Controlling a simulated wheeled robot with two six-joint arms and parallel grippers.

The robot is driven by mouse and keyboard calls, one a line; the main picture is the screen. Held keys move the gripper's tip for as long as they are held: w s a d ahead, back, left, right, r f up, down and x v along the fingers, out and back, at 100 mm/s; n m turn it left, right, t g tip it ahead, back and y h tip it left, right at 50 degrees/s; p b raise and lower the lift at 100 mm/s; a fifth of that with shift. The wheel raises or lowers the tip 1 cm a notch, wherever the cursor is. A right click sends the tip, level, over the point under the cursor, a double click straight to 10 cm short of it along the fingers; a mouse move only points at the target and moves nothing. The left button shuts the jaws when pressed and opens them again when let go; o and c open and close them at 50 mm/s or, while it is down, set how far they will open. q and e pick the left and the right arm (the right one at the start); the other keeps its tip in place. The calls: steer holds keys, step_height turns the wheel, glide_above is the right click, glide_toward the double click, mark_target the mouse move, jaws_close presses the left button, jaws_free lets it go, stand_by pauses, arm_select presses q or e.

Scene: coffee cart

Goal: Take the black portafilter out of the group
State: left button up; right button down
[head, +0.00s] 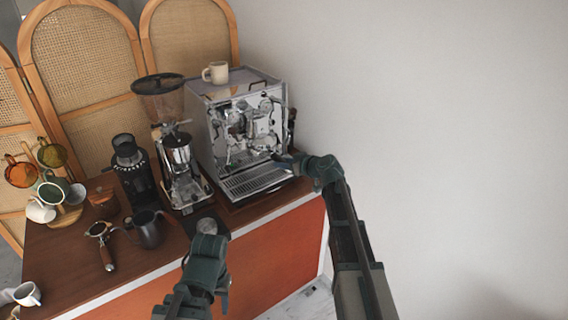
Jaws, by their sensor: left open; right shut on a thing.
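The espresso machine (258,86) stands at the back of the counter, its chrome front turned toward me. My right gripper (290,161) is at the machine's front, just above the right end of the drip tray (258,181). It is shut on the dark handle of the black portafilter (278,157). The portafilter is small here and partly covered by the gripper, so I cannot tell whether its head is still seated in the group. My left gripper (208,240) is open and empty near the counter's front edge.
A grinder (181,165) stands left of the machine. A dark pitcher (148,230) and a wooden-handled portafilter (102,242) are further left. A round metal piece (207,226) lies by my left gripper. A cup (216,72) sits on the machine. The wall side is clear.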

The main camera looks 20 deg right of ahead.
steer(key=shift+r+p, duration=0.3)
steer(key=shift+p, duration=0.35)
steer(key=shift+s, duration=0.1)
stand_by(0.8)
steer(key=shift+s+a+m+h, duration=0.25)
steer(key=shift+a+m+h, duration=0.15)
steer(key=shift+a+h, duration=0.1)
steer(key=shift+a, duration=0.15)
steer(key=shift+m+h, duration=0.3)
steer(key=shift+s+a+m+t+h, duration=0.25)
steer(key=shift+a+m+t+h, duration=0.05)
steer(key=shift+a+m+h, duration=0.35)
steer(key=shift+a, duration=0.1)
steer(key=shift+s+a+m+h, duration=0.15)
steer(key=shift+a+m+h, duration=0.4)
steer(key=shift+a+h, duration=0.1)
